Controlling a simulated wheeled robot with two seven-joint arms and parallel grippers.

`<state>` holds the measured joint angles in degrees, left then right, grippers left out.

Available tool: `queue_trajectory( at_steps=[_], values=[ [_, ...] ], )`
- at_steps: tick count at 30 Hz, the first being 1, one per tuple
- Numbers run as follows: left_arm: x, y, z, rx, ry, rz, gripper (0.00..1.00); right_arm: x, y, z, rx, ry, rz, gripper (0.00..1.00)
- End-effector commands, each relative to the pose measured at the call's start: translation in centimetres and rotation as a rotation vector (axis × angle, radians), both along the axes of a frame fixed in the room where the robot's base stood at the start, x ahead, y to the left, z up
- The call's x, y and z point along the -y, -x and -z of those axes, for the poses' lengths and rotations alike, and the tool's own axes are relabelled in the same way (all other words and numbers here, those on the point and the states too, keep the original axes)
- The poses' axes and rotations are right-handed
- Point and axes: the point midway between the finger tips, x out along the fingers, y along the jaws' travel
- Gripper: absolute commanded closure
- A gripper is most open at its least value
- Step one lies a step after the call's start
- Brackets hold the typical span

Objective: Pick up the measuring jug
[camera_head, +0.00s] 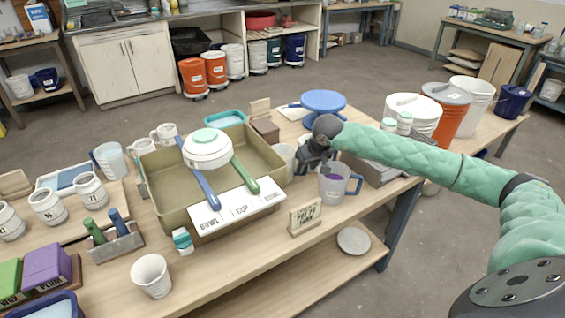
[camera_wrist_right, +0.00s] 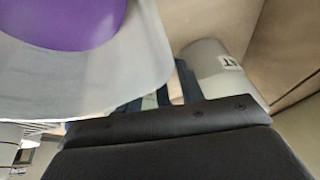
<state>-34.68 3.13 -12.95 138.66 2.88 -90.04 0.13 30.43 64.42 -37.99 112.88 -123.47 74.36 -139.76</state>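A translucent measuring jug (camera_head: 332,188) with a blue-grey handle and purple contents stands upright near the front right of the table. My right gripper (camera_head: 318,165) is low beside the jug, just behind it in the head view. In the right wrist view the jug (camera_wrist_right: 90,75) fills the upper left, very close, with purple inside. The dark gripper parts (camera_wrist_right: 178,88) show partly behind it, so I cannot tell whether the fingers are open or whether they touch the jug. Another clear jug (camera_head: 112,162) with a blue handle stands at the left. My left gripper is not in view.
An olive basin (camera_head: 165,205) with a white lidded pot (camera_head: 207,150) stands left of my right gripper. A small wooden sign (camera_head: 304,216) stands in front of the jug. A blue turntable (camera_head: 323,102) is behind; white buckets (camera_head: 412,112) stand at right.

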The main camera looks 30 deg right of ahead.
Motion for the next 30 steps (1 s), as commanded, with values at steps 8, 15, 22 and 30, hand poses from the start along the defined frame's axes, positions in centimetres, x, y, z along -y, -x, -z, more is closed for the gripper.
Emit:
queue_trajectory(
  at_steps=[8, 15, 22, 30],
  values=[
    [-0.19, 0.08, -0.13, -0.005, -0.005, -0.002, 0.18, -0.04, -0.16, 0.47, 0.001, 0.000, -0.001, 0.62],
    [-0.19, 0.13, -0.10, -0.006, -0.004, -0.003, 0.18, -0.02, -0.16, 0.45, 0.001, 0.000, -0.001, 1.00],
    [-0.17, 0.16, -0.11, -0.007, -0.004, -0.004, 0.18, -0.02, -0.20, 0.33, 0.002, 0.000, 0.000, 1.00],
    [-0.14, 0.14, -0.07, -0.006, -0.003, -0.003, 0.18, -0.02, -0.20, 0.22, 0.002, 0.000, 0.000, 1.00]
  ],
)
